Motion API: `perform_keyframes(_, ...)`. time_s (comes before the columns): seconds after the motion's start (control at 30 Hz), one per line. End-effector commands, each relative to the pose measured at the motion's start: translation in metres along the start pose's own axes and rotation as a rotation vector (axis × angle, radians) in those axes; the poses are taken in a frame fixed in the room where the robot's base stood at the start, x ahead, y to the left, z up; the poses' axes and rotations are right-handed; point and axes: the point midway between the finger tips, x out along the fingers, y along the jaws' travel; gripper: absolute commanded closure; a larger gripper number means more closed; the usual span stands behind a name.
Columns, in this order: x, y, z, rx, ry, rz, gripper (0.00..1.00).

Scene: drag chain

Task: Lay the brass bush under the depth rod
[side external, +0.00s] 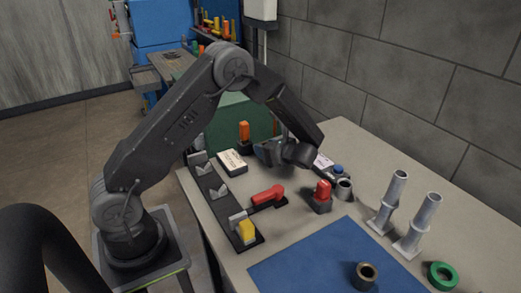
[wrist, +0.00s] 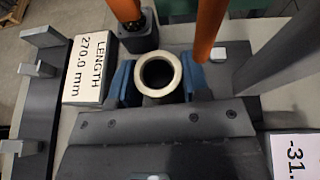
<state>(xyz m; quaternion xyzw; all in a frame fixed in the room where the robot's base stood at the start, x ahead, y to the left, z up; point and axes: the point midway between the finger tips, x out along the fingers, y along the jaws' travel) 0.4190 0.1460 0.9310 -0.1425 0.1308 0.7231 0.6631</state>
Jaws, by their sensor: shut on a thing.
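My gripper (side external: 284,153) is low over the far part of the table. In the wrist view its two blue fingers (wrist: 157,84) are shut on a short, pale yellowish ring (wrist: 158,58), seen end-on with its bore towards the camera. It looks like the brass bush. The ring is hidden by the gripper in the side view. A dark steel bar (wrist: 285,50) slants in at the right of the wrist view; I cannot tell whether it is the depth rod. Whether the ring touches the surface below is unclear.
A LENGTH card (side external: 232,162) and an orange-handled clamp (side external: 244,131) stand close by my gripper. A bronze ring (side external: 366,275) lies on the blue mat (side external: 310,265).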

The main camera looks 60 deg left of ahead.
Motion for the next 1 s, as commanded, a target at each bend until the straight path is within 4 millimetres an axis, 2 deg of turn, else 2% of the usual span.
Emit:
perform_keyframes(0.4, -0.001, -0.027, -0.003, -0.001, -0.002, 0.000, 0.90)
perform_keyframes(1.0, -0.002, -0.032, -0.003, -0.001, -0.001, 0.000, 0.90)
